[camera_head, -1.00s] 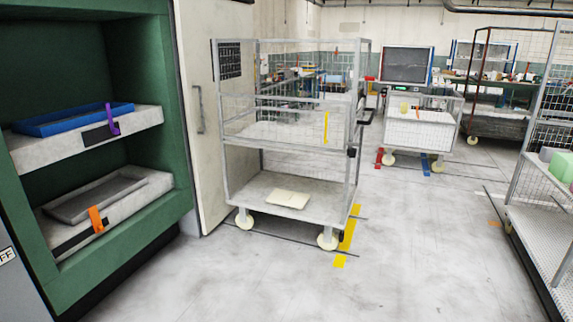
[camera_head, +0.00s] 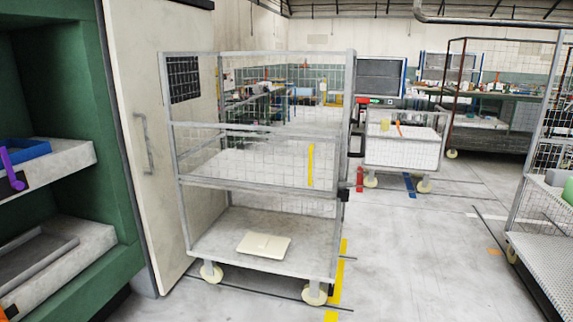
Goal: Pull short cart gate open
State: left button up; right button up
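The tall wire cart (camera_head: 262,272) stands on wheels in the middle of the head view, next to the open cabinet door. Its front mesh gate (camera_head: 245,158) spans the front at mid height, with a yellow strip (camera_head: 310,165) near its right end. A dark latch-like piece (camera_head: 345,195) sits at the right front post, below the gate's right end. The gate looks closed across the front. A cream flat piece (camera_head: 263,245) lies on the cart's bottom deck. Neither of my grippers is in view.
The green cabinet (camera_head: 75,130) with trays and its pale door (camera_head: 160,150) stand at the left. A lower white cart (camera_head: 402,150) stands behind at the right. A mesh rack (camera_head: 545,250) lines the right edge. Floor between cart and rack is clear.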

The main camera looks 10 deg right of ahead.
aim_at(338, 134)
jog(key=i, duration=1.45)
